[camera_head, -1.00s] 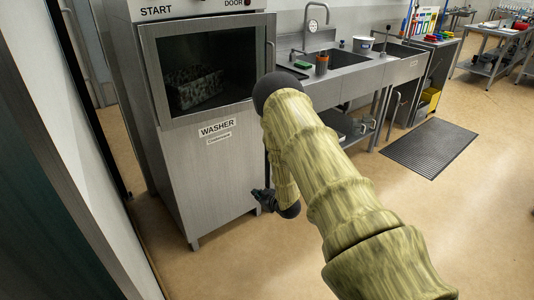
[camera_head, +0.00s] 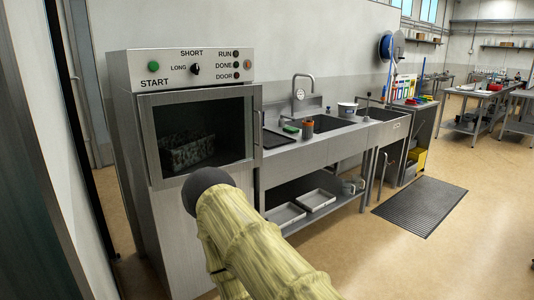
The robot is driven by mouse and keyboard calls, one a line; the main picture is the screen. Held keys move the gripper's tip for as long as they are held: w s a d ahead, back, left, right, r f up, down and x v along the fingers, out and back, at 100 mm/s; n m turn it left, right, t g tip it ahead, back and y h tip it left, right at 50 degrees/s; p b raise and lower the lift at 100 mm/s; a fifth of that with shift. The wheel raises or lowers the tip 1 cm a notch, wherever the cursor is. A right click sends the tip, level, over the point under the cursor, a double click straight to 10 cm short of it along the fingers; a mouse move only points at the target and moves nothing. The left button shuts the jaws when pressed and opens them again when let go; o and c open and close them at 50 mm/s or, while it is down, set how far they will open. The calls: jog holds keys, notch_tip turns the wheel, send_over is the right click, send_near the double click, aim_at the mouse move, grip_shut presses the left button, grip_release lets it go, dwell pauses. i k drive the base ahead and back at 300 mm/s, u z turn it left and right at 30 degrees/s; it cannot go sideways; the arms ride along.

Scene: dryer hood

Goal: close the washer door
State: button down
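The washer (camera_head: 175,235) is a tall grey steel cabinet at the left of the head view. Its door (camera_head: 200,94) is a metal frame around a dark window, with a handle (camera_head: 258,130) on the right side. The door lies across the front opening. Its right edge reaches a little past the cabinet side, and I cannot tell whether it is fully shut or slightly ajar. A speckled grey block-like load (camera_head: 187,152) shows behind the window. My arm rises in front of the washer's lower right part and covers it. My gripper is out of sight.
A control panel (camera_head: 195,68) with a green START button (camera_head: 153,69) tops the washer. A steel sink bench (camera_head: 310,155) stands close on the right, with trays (camera_head: 318,200) below. A dark mat (camera_head: 420,206) lies on open floor. A wall edge is close at left.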

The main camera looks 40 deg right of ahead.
aim_at(146, 102)
jog(key=k, duration=0.25)
jog(key=z, duration=2.15)
jog(key=i, duration=1.8)
jog(key=u, duration=2.65)
